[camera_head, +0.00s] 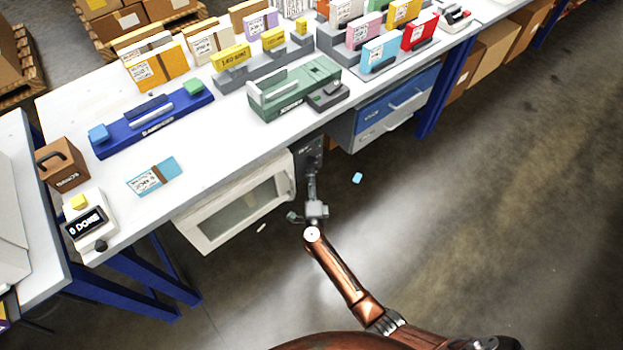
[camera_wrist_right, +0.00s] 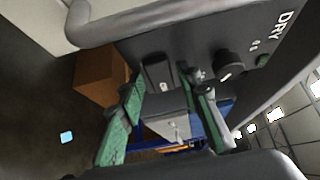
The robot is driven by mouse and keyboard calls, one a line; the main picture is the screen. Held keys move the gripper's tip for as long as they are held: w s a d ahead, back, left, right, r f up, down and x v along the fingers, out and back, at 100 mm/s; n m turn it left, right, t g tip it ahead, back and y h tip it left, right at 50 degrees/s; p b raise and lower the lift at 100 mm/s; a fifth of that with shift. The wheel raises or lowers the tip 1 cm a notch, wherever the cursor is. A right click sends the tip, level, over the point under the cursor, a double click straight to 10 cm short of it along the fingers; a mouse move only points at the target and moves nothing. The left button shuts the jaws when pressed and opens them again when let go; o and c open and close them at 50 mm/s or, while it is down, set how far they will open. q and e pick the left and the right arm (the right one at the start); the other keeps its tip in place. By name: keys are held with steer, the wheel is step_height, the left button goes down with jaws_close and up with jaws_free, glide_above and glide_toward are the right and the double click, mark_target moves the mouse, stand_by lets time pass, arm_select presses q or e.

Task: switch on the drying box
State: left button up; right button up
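The drying box (camera_head: 236,211) hangs under the workbench, with a white-framed glass front that looks shut. Its dark control panel (camera_head: 309,152) is at the box's right end. In the right wrist view the panel (camera_wrist_right: 200,42) bears the letters DRY, a round black knob (camera_wrist_right: 230,66), a small green button or lamp (camera_wrist_right: 262,60) and a dark rocker-like switch (camera_wrist_right: 158,73). My right gripper (camera_head: 311,180) is at the panel. In the wrist view my right gripper (camera_wrist_right: 167,94) is open and empty, its green-padded fingers either side of the switch; contact cannot be told. My left gripper is out of view.
The workbench (camera_head: 215,150) above carries a blue device (camera_head: 150,125), a green device (camera_head: 292,88) and several small boxes. Blue and grey drawers (camera_head: 385,115) hang right of the panel. A small blue item (camera_head: 357,178) lies on the floor. Floor to the right is clear.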

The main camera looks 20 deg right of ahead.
steer(key=shift+o, duration=0.6)
steer(key=v, duration=1.2)
